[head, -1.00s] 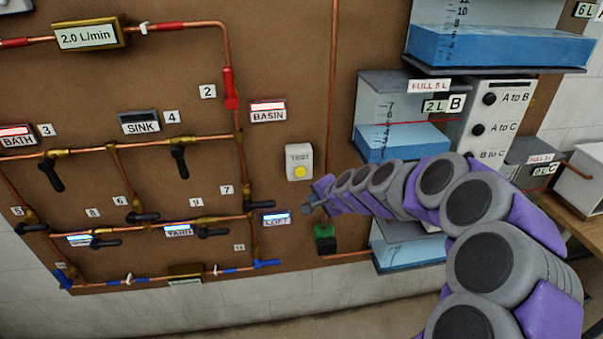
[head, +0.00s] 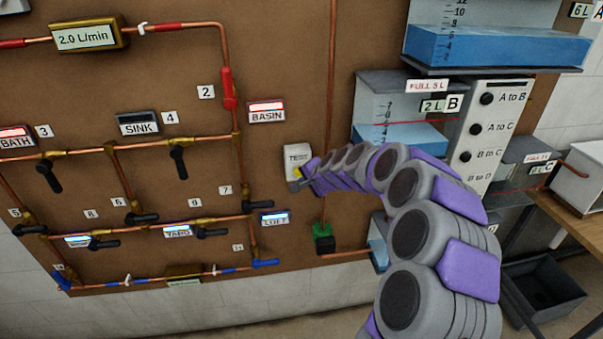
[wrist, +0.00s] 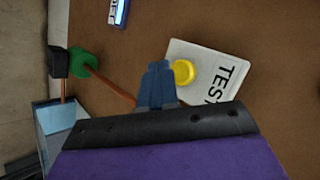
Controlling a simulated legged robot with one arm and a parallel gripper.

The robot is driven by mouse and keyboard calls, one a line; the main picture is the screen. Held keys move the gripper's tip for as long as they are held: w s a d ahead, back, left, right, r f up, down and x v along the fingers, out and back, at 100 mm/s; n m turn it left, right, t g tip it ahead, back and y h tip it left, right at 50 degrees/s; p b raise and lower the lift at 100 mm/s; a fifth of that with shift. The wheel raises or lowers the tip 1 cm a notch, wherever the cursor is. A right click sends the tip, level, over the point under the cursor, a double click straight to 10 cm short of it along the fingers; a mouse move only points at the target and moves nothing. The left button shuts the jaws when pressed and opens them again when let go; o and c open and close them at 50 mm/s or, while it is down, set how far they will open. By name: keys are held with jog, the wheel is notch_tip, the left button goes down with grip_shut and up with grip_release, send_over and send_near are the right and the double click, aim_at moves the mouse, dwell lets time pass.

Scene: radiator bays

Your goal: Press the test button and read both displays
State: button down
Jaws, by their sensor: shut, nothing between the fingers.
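The white test box (head: 298,158) is on the brown board, with its yellow button (head: 297,172) partly hidden by my arm in the head view. The wrist view shows the yellow button (wrist: 184,72) clearly on the TEST plate (wrist: 215,80). My gripper (wrist: 158,66) is shut and empty, its tips just left of the button in the wrist view; I cannot tell whether they touch it. In the head view my gripper (head: 294,184) is at the box's lower edge. The upper display (head: 86,38) reads 2.0 L/min. The lower display (head: 184,280) is too steeply angled to read.
Copper pipes with several numbered black valve levers, such as lever 7 (head: 256,205), cover the board at left. A green-topped black fitting (head: 323,238) is below the test box. Water tanks (head: 495,47) stand at right, with a dark bin (head: 543,287) on the floor.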

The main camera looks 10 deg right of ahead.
jog(key=shift+w+a, duration=0.35)
jog(key=shift+a, duration=0.1)
dwell(0.6)
jog(key=shift+d, duration=0.4)
jog(key=shift+a, duration=0.25)
jog(key=shift+w+d, duration=0.1)
jog(key=shift+d, duration=0.05)
dwell(0.4)
